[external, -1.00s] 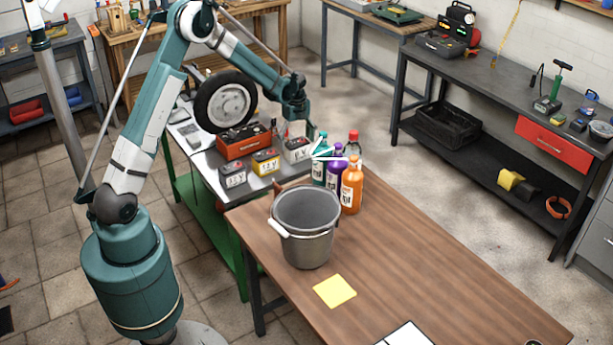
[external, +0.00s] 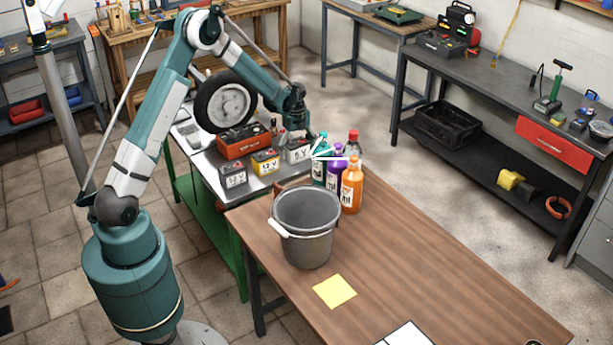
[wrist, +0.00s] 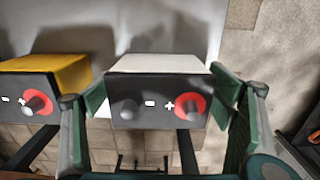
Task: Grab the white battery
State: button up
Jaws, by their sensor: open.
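The white battery (external: 298,151) stands upright on the grey metal table, at the right end of a row of batteries. In the wrist view the white battery (wrist: 158,65) shows its white side and its dark top with a black and a red-ringed terminal. My gripper (wrist: 162,97) is open, with one green finger to the left of the battery and one to the right. Small gaps seem to show between fingers and battery. In the external view my gripper (external: 295,125) is just above and behind the battery, its fingers hard to make out.
The yellow battery (wrist: 45,75) stands close to the left finger. Bottles (external: 351,185) and a grey bucket (external: 305,230) stand on the wooden table.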

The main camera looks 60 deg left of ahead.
aim_at(297, 142)
jog(key=c, duration=1.6)
jog(key=shift+r, duration=0.2)
jog(key=shift+r+p, duration=0.85)
jog(key=shift+r, duration=4)
